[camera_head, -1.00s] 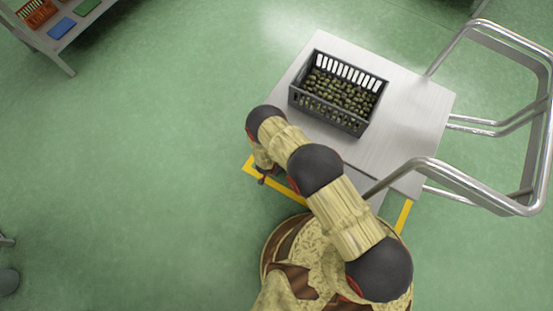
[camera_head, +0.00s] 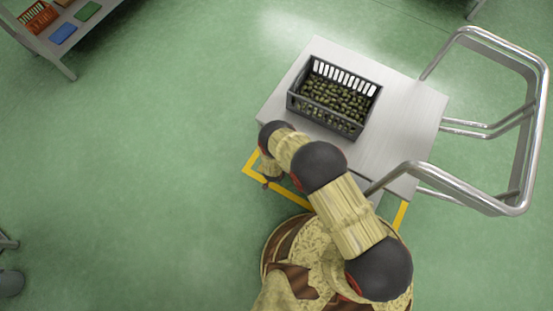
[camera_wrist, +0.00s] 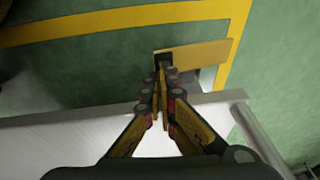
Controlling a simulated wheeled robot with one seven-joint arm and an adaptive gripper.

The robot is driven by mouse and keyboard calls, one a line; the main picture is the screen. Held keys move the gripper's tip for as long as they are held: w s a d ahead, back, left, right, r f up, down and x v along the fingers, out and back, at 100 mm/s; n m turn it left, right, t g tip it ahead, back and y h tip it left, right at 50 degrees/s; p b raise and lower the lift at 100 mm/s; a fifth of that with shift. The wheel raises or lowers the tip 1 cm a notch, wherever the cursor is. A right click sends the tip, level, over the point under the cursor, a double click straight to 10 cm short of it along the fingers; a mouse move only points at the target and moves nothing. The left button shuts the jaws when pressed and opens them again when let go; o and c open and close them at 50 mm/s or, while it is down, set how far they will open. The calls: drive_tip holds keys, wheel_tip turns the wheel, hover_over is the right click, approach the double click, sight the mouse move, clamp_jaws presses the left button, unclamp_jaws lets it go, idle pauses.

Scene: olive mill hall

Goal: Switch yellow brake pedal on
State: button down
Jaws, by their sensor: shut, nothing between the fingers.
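The yellow brake pedal (camera_wrist: 205,53) shows in the wrist view as a flat yellow plate with a dark piece at its left end. It sits low, just beyond the edge of the steel cart (camera_wrist: 60,138). My gripper (camera_wrist: 164,68) is shut and empty, its tips at or very close to the pedal's dark left end; I cannot tell whether they touch. In the head view my gripper (camera_head: 267,184) points down beside the near left side of the cart (camera_head: 408,115). My arm hides the pedal there.
A dark crate of olives (camera_head: 334,97) stands on the cart top. Bent metal handle tubes (camera_head: 500,125) rise at the cart's right. Yellow floor tape (camera_head: 250,165) runs by the cart. A shelf with bins (camera_head: 62,34) stands at upper left.

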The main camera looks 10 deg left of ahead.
drive_tip(key=shift+s+d+f+y, duration=0.15)
drive_tip(key=shift+d+f+y, duration=0.1)
drive_tip(key=shift+d+f, duration=0.25)
drive_tip(key=shift+s+d+f+y, duration=0.15)
drive_tip(key=shift+d+f+y, duration=0.15)
drive_tip(key=shift+f, duration=0.3)
idle(0.3)
